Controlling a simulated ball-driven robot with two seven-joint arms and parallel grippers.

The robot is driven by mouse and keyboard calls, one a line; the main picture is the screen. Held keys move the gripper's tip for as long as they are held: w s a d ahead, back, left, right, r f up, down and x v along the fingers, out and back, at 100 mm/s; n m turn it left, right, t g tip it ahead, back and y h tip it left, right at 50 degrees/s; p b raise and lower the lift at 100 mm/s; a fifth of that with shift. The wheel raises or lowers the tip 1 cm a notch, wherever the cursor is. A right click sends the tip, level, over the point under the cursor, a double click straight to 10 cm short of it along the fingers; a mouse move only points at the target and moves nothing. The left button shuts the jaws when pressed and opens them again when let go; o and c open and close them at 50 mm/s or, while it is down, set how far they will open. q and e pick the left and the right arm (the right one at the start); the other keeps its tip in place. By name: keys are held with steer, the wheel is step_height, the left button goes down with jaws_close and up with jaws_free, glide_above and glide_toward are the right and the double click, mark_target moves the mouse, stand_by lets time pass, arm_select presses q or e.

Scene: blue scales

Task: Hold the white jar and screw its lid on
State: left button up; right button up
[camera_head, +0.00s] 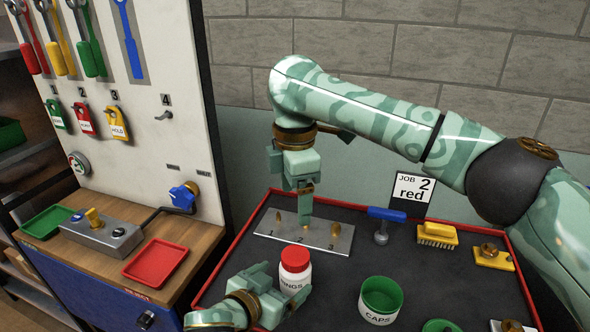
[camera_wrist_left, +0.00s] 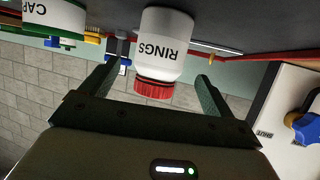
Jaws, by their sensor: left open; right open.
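The white jar (camera_head: 292,283), labelled RINGS, stands upright on the dark tray at the lower middle. A red lid (camera_head: 295,260) sits on its top; I cannot tell whether it is screwed tight. The left wrist view, which is upside down, shows the jar (camera_wrist_left: 166,45) and red lid (camera_wrist_left: 154,89) between the fingertips of my left gripper (camera_wrist_left: 160,78). That gripper (camera_head: 283,290) is open, with gaps on both sides of the jar. My right gripper (camera_head: 306,212) is open and empty, pointing down over the metal plate, behind the jar.
The metal plate (camera_head: 275,237) with brass pegs lies behind the jar. A green CAPS cup (camera_head: 381,296) stands to its right. A blue-handled tool (camera_head: 384,220), yellow brush (camera_head: 437,234) and red-rimmed tray edge (camera_head: 237,240) surround it. A pegboard cabinet (camera_head: 150,120) stands left.

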arm_select(q)
steer(key=p+v, duration=0.2)
steer(key=v, duration=0.8)
steer(key=shift+s+a+p, duration=0.2)
steer(key=shift+s+p, duration=0.05)
steer(key=shift+p, duration=0.15)
arm_select(e)
steer(key=r, duration=0.4)
steer(key=shift+s+r, duration=0.3)
